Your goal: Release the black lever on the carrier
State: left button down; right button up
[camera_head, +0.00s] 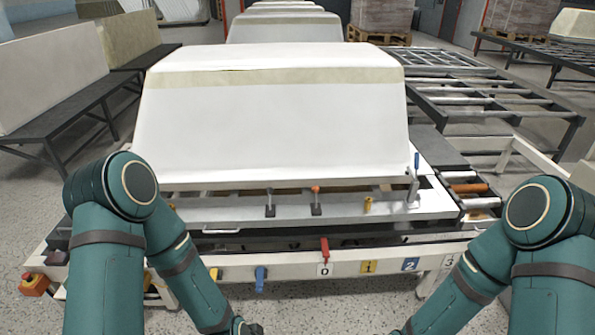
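The carrier (225,213) is a light metal frame under a large white bathtub shell (270,130). A small black lever (269,203) stands upright on its front edge, left of a similar lever with an orange-red tip (316,200). A taller lever with a blue handle (414,180) stands at the carrier's right end. My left gripper (246,327) barely shows at the bottom edge, well below the black lever and apart from it; its fingers are cut off. My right arm comes in from the right and its gripper is below the picture.
A white front beam (300,268) carries a red handle (324,250), a blue handle (261,278) and tags. A red and yellow button box (35,284) is at the left. Dark benches with shells stand left; roller conveyors (480,100) stand right. More shells stand behind.

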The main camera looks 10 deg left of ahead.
aim_at(269, 191)
jog(key=i+j+z, duration=0.2)
jog(key=i, duration=0.3)
jog(key=i+z, duration=0.25)
jog(key=i, duration=0.25)
jog(key=i+j+z, duration=0.2)
jog(key=i, duration=0.25)
jog(key=j, duration=0.1)
